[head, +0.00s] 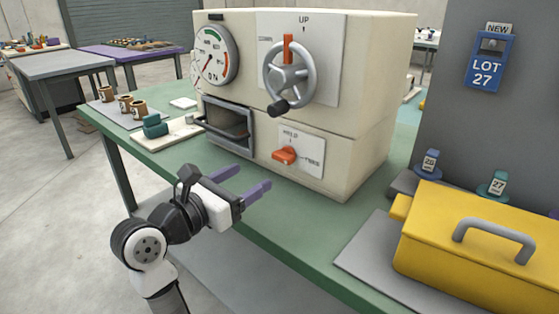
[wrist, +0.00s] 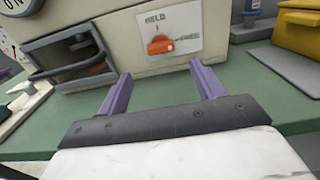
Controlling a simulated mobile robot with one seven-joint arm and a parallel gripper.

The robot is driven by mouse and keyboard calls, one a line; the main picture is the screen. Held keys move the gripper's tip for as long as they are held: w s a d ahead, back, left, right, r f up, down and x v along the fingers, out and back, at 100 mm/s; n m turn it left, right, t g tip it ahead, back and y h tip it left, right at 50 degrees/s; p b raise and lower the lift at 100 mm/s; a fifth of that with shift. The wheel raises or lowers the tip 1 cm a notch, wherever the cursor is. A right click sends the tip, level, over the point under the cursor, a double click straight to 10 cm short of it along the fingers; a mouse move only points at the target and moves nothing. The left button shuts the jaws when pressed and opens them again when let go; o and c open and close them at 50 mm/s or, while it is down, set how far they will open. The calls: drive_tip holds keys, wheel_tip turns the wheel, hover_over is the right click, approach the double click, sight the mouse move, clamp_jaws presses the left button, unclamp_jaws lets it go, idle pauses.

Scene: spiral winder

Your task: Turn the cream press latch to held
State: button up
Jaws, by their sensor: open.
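The cream press (head: 350,150) stands on a green bench. Its orange latch (head: 285,155) sits on a white plate (head: 312,150) low on the front, with HELD marked above and FREE to the right. The latch lies roughly sideways, toward the FREE side. It also shows in the wrist view (wrist: 160,45), ahead of the fingers. My gripper (head: 252,180) is open and empty, with purple fingers pointing at the press front. It is short of the latch and not touching it. In the wrist view the latch lies between and beyond the fingertips (wrist: 161,72).
A grey handwheel (head: 289,78) juts out above the latch. Left of the latch is a recess with a dark-handled frame (head: 225,134). A yellow toolbox (head: 465,250) stands on the right. Brown cups (head: 124,104) and a teal piece (head: 154,126) are at the left. The bench front is clear.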

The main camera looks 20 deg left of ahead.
sight(279, 159)
drive_tip(key=x, duration=0.9)
drive_tip(key=shift+w+d, duration=0.15)
drive_tip(key=shift+w, duration=0.05)
drive_tip(key=shift+c, duration=0.5)
drive_tip(key=c, duration=0.9)
drive_tip(key=shift+p, duration=0.35)
